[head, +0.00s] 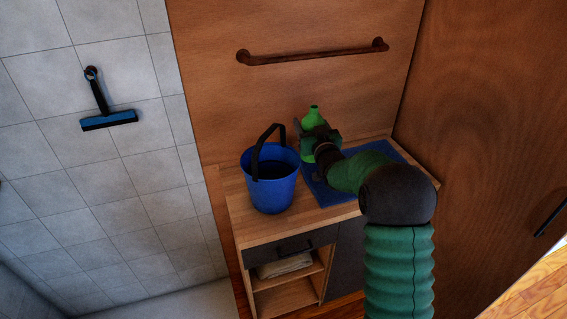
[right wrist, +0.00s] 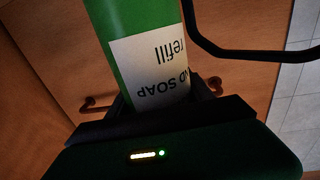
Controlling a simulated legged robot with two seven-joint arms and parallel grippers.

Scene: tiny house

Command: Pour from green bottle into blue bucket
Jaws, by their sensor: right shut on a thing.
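The green bottle (head: 313,116) stands upright at the back of the wooden cabinet top, over the blue mat. In the right wrist view the bottle (right wrist: 145,50) fills the space between the fingers, its white label reading as hand soap refill, upside down. My right gripper (head: 318,142) is shut on the bottle; the arm hides part of it. Whether its base touches the mat I cannot tell. The blue bucket (head: 272,185) stands upright on the cabinet top, left of the bottle, with its black handle raised. The handle (right wrist: 240,57) also shows in the right wrist view. My left gripper is not in view.
The blue mat (head: 393,161) lies on the cabinet top (head: 233,187), right of the bucket. A towel bar (head: 315,53) is on the wall above. A squeegee (head: 108,120) hangs on the tiles at left. A wooden panel stands close at right.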

